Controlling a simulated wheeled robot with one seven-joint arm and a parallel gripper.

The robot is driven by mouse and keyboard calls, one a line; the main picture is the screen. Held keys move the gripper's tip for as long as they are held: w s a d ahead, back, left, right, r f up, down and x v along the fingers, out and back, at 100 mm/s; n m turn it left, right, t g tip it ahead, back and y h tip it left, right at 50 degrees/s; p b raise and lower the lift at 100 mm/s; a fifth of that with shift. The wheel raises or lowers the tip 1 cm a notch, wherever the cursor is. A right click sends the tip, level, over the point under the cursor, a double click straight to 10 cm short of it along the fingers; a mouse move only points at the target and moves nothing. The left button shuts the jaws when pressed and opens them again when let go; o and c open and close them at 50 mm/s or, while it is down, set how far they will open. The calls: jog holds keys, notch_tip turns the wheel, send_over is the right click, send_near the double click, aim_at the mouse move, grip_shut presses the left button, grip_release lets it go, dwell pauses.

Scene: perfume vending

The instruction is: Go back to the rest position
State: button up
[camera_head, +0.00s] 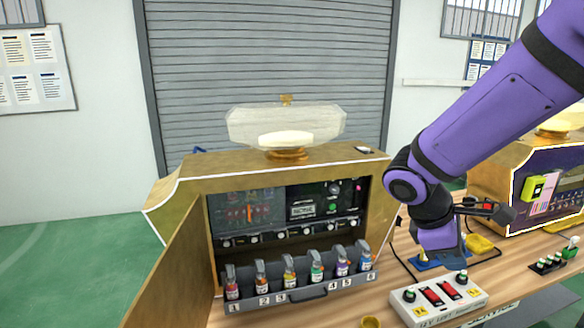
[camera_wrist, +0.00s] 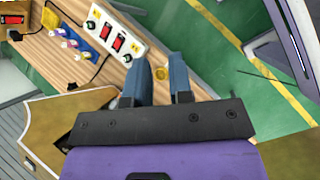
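My gripper shows in the wrist view (camera_wrist: 159,70) with its two blue fingers apart and nothing between them. In the head view my purple arm comes in from the upper right and bends down at the wrist, over the table beside the open vending cabinet (camera_head: 280,171). The fingers are hard to make out there. The cabinet holds a grey rack (camera_head: 300,294) with several small perfume bottles in numbered places. A white control box (camera_head: 438,300) with red switches lies on the table in front of my arm; it also shows in the wrist view (camera_wrist: 115,35).
The wooden table (camera_head: 345,308) carries a yellow round piece (camera_head: 370,322) near its front edge. A second cabinet (camera_head: 545,180) stands at the right. The open cabinet's door (camera_head: 175,265) swings out at the left. Green floor (camera_head: 60,260) is clear on the left.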

jog(key=s+d+r+m+t+y, duration=0.1)
jog(key=s+r+m+t+y, duration=0.5)
jog(key=s+r+m, duration=0.6)
jog(key=shift+s+d+r+y, duration=0.35)
jog(key=shift+s+d+y, duration=0.05)
jog(key=shift+s, duration=0.2)
dwell(1.5)
